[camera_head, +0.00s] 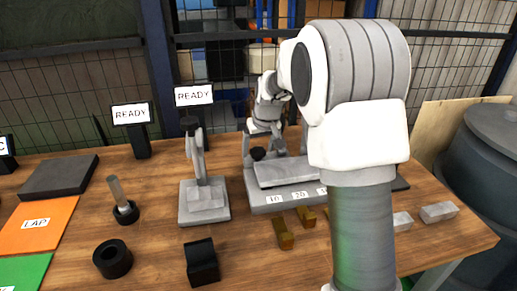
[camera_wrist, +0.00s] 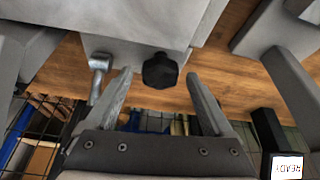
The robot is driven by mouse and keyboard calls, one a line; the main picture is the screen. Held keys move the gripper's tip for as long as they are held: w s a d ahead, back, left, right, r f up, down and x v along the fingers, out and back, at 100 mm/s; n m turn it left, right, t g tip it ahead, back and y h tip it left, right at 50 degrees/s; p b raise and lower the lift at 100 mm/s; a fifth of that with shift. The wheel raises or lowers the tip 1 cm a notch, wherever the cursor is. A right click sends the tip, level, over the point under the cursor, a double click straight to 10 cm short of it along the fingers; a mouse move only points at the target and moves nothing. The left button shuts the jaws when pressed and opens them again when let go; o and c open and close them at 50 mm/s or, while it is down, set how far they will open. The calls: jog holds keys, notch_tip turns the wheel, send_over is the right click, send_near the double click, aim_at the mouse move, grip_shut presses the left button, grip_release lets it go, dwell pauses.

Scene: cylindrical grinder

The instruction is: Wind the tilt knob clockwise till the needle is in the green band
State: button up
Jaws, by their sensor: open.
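A black, faceted knob (camera_wrist: 160,70) sticks out from the grey machine body (camera_wrist: 140,25) in the wrist view. My gripper (camera_wrist: 158,76) is open, with one finger on each side of the knob in the picture and a visible gap to both. I cannot tell whether the fingertips reach as far as the knob. In the head view a dark round knob (camera_head: 258,154) shows at the left end of the grey machine (camera_head: 262,200), below my wrist. My arm hides much of the machine there. No needle or green band can be made out.
A silver lever (camera_wrist: 98,76) stands left of my left finger in the wrist view. In the head view, a grey stand (camera_head: 204,203), a black block (camera_head: 201,263), a black ring (camera_head: 112,259) and brass blocks (camera_head: 283,234) occupy the wooden table (camera_head: 150,235). READY signs (camera_head: 194,96) stand behind.

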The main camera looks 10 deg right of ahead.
jog(key=c, duration=1.4)
jog(key=shift+o, duration=0.2)
jog(key=shift+a+r+m+h+p, duration=0.15)
jog(key=shift+m+h+p, duration=0.35)
jog(key=shift+m+p, duration=0.8)
jog(key=shift+m+h+p, duration=0.35)
jog(key=shift+m+h, duration=0.05)
jog(key=shift+m, duration=0.7)
jog(key=o, duration=1.4)
jog(key=shift+c, duration=0.2)
